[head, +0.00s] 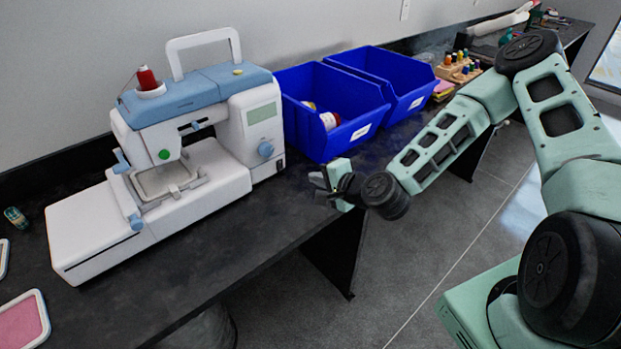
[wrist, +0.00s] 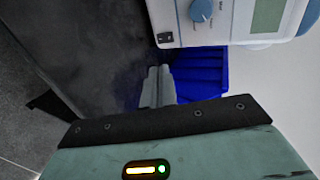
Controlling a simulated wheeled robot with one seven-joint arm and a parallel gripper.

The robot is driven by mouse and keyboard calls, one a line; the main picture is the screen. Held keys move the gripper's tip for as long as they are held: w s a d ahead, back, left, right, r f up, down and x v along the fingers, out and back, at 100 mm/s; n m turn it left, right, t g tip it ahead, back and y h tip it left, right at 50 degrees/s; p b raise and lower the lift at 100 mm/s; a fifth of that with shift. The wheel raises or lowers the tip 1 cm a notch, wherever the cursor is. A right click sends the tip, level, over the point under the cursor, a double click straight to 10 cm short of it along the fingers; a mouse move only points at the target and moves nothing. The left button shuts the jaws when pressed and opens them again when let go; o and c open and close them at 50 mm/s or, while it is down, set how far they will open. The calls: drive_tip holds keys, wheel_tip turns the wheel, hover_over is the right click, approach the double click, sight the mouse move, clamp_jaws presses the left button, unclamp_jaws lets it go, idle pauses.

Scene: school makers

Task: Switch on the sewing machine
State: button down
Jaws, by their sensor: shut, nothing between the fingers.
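The white and blue sewing machine (head: 245,160) stands on the dark bench at the left in the head view. Its side shows a blue dial (head: 265,149), a greenish screen (head: 262,113) and a small dark switch (head: 281,164) low near the corner. In the wrist view, the machine (wrist: 240,30) is at the top right, with the dark switch (wrist: 165,38) near its lower edge. I cannot tell the switch's position. My gripper (head: 317,182) is shut and empty, to the right of the machine and apart from it. Its fingers (wrist: 158,72) point toward the switch side.
Two blue bins (head: 338,134) stand behind my gripper; the nearer holds spools. A wooden rack with several small bottles (head: 458,67) is farther back. The bench front edge (head: 262,252) runs below my gripper.

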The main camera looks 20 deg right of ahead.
sight(281, 170)
idle(0.4)
drive_tip(key=b, duration=0.3)
drive_tip(key=shift+w+d+f, duration=0.1)
drive_tip(key=shift+w+f, duration=0.2)
drive_tip(key=shift+f, duration=0.05)
drive_tip(key=g+b, duration=0.1)
drive_tip(key=b, duration=0.3)
drive_tip(key=shift+w+n+b, duration=0.3)
drive_tip(key=shift+n, duration=0.1)
drive_tip(key=b, duration=0.3)
drive_tip(key=shift+s+r+g+h+b, duration=0.1)
drive_tip(key=shift+r+g+h+b, duration=0.2)
drive_tip(key=shift+r+g+b, duration=0.1)
drive_tip(key=shift+s+a+r+m+b, duration=0.25)
drive_tip(key=shift+r+m+b, duration=0.2)
drive_tip(key=shift+b, duration=0.3)
drive_tip(key=shift+w, duration=0.1)
